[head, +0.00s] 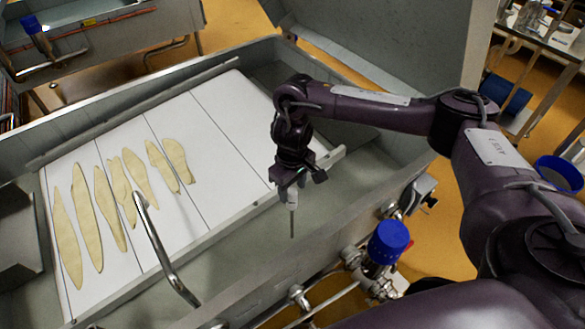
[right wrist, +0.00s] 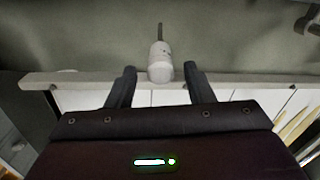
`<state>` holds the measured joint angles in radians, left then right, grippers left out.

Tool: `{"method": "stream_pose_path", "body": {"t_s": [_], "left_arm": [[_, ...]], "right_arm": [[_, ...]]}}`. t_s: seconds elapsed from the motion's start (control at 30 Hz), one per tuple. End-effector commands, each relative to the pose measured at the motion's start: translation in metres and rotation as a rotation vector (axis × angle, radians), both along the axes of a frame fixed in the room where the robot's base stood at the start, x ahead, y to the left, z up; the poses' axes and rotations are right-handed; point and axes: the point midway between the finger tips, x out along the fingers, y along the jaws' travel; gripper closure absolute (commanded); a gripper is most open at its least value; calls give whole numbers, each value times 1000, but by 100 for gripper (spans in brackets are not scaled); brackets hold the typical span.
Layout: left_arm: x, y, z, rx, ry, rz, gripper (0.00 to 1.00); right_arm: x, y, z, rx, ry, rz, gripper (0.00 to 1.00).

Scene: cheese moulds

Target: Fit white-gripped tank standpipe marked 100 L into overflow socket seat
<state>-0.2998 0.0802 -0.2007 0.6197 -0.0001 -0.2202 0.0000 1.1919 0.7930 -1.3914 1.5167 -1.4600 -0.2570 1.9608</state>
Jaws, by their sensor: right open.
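The white-gripped standpipe (head: 292,221) shows in the head view just below my right gripper (head: 290,182), upright, with a thin grey rod pointing down. In the right wrist view its rounded white grip (right wrist: 160,62) lies between the two fingertips of my right gripper (right wrist: 160,72). The fingers stand apart, with a gap on each side of the grip. No 100 L marking can be read. I cannot make out the overflow socket seat, and I cannot tell whether the rod's lower end rests in anything. My left gripper is out of view.
The grey metal tank (head: 232,262) holds a white board (head: 215,105) with several flat yellowish pieces (head: 92,215). A bent metal pipe (head: 160,250) rises at the board's near edge. A blue-capped valve (head: 388,241) stands outside the tank's near wall.

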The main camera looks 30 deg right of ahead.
Motion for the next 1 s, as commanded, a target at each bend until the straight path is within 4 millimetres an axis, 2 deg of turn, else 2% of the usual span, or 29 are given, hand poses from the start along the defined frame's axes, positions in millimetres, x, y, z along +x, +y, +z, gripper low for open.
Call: {"method": "stream_pose_path", "body": {"t_s": [0.03, 0.1, 0.3, 0.47, 1.0], "left_arm": [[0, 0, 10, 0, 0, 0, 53], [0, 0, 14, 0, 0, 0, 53], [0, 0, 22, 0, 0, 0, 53], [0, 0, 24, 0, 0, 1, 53], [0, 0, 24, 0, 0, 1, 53]], "right_arm": [[1, 0, 18, -2, -5, 4, 52], [1, 0, 32, -2, -5, 2, 52], [1, 0, 58, 0, -2, 1, 52], [0, 0, 65, 0, 0, 1, 52], [0, 0, 65, 0, 0, 0, 52]]}}
